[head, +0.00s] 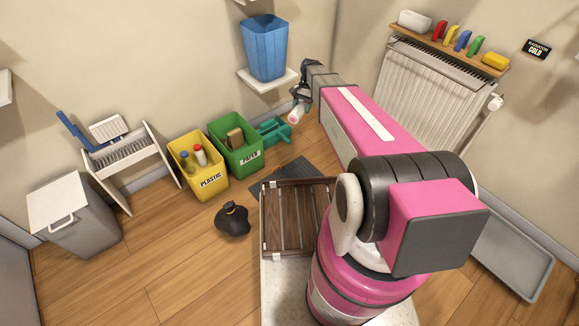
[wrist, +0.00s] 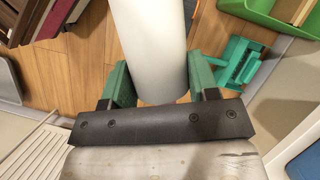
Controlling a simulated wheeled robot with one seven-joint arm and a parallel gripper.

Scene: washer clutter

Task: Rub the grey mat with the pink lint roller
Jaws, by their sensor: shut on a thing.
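The lint roller (head: 296,113) is held in my gripper (head: 301,90), up in the air near the back wall in the head view. It shows a pale roll with a pinkish end. In the wrist view its white roll (wrist: 150,40) lies between the two green fingers of my gripper (wrist: 157,84), which is shut on it. The grey mat (head: 291,173) lies flat on the wooden floor in front of the green bin, partly covered by the slatted wooden crate. The roller is above and apart from the mat.
The slatted crate (head: 272,235) stands beside my base. A yellow bin (head: 207,183), a green bin (head: 242,160) and a green caddy (head: 273,130) line the wall. A black bag-like object (head: 232,220) sits on the floor. A blue bin (head: 264,50) stands on a shelf near my gripper.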

